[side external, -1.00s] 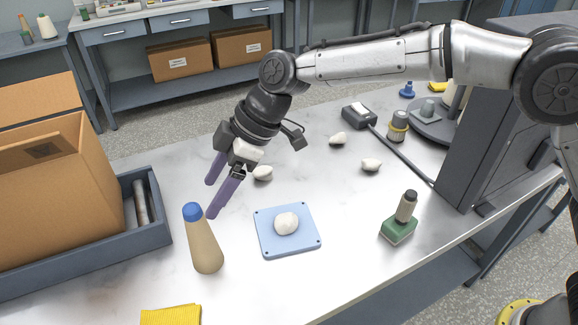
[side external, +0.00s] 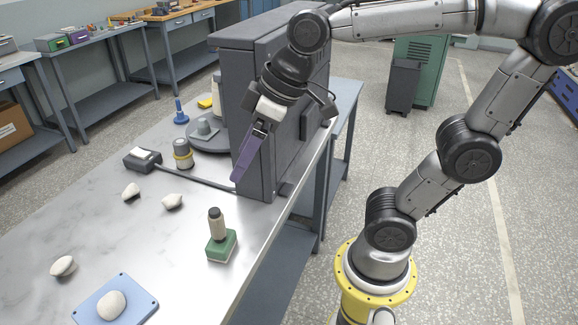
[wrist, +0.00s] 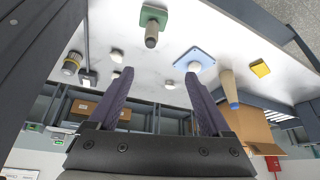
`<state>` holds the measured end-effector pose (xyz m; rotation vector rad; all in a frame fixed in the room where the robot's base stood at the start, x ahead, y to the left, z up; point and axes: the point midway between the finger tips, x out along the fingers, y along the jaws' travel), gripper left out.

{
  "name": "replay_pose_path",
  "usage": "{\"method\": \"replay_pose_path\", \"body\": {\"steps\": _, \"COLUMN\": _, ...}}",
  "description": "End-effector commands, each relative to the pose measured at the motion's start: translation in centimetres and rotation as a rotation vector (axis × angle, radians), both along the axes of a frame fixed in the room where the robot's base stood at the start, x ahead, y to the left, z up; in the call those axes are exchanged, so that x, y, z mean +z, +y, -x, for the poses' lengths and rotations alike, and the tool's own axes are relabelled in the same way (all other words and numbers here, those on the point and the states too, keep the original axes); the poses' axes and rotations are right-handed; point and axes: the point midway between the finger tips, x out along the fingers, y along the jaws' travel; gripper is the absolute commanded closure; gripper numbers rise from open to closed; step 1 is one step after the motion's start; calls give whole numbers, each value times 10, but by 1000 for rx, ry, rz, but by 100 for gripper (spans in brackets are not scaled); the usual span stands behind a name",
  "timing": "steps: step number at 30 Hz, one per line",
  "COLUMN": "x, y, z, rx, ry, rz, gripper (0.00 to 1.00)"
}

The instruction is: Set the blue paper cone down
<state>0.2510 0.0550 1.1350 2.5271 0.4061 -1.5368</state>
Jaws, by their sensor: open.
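A tan cone with a blue tip (wrist: 228,85) stands on the table in the wrist view, beside the blue square plate; it is out of the side view. A small blue cone-shaped piece (side external: 181,114) stands at the far edge of the table. I cannot tell which is the blue paper cone. My gripper (side external: 236,178) hangs in front of the dark cabinet, away from both. In the wrist view my gripper (wrist: 158,82) has its two purple fingers spread, with nothing between them.
The dark cabinet (side external: 285,60) is close behind my fingers. A green block with a knob (side external: 221,245), a yellow-banded jar (side external: 183,155) and several white stones (side external: 173,201) stand on the table (side external: 100,240). The blue plate (side external: 140,303) bears one stone. Bare table lies between them.

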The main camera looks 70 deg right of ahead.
Motion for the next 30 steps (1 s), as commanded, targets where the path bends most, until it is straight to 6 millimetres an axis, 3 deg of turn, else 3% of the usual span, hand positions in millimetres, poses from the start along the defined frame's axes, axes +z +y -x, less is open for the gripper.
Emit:
{"method": "replay_pose_path", "body": {"steps": 1, "x": -6, "y": -15, "z": 21, "rx": -68, "ry": -8, "rz": 2, "gripper": 17}}
{"method": "replay_pose_path", "body": {"steps": 3, "x": -17, "y": -30, "z": 44, "rx": -151, "ry": -9, "rz": 3, "gripper": 17}}
{"method": "replay_pose_path", "body": {"steps": 9, "x": -40, "y": -52, "z": 82, "rx": -293, "ry": -13, "rz": 5, "gripper": 17}}
{"method": "replay_pose_path", "body": {"steps": 30, "x": -44, "y": -55, "z": 87, "rx": -315, "ry": -13, "rz": 6, "gripper": 17}}
